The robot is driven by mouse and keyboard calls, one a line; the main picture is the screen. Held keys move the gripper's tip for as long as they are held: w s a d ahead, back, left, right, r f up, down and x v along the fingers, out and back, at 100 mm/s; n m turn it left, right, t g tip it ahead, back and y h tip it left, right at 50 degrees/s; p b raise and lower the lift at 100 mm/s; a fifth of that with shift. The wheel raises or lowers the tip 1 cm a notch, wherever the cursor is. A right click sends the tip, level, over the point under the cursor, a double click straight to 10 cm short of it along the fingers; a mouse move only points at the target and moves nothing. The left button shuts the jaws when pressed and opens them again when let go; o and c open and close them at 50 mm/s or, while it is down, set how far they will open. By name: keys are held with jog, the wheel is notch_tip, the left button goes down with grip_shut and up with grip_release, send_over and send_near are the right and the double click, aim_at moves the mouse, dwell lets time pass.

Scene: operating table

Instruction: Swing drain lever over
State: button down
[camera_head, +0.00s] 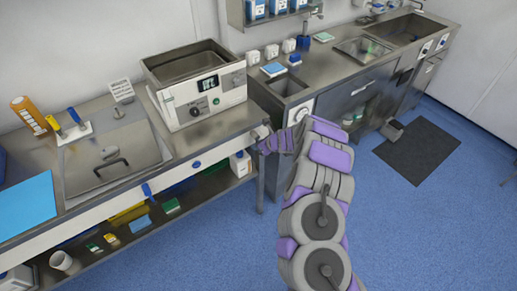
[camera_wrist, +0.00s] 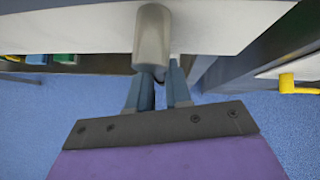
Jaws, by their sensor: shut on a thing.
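My gripper (camera_head: 264,134) is at the right front corner of the steel table, beside and below the white bath unit (camera_head: 207,104). In the wrist view, its two blue-grey fingers (camera_wrist: 158,78) are closed around a narrow dark part, which I take to be the drain lever (camera_wrist: 160,94). A grey cylinder with a rounded end (camera_wrist: 151,40) stands just beyond the fingertips against a white surface and covers part of the grip. The lever cannot be made out in the head view, so its angle is unclear.
A steel sink with a lid (camera_head: 112,155) is left of the bath unit. The lower shelf (camera_head: 118,244) holds small boxes and bottles. A second steel counter (camera_head: 335,75) stands behind my arm. Blue floor (camera_head: 215,250) is free in front of the table.

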jog(key=shift+f, duration=0.15)
jog(key=c, duration=1.3)
grip_release()
jog(key=shift+f, duration=0.1)
jog(key=shift+o, duration=1.2)
jog(key=shift+r, duration=0.2)
jog(key=p+v, duration=0.4)
jog(key=v, duration=1.3)
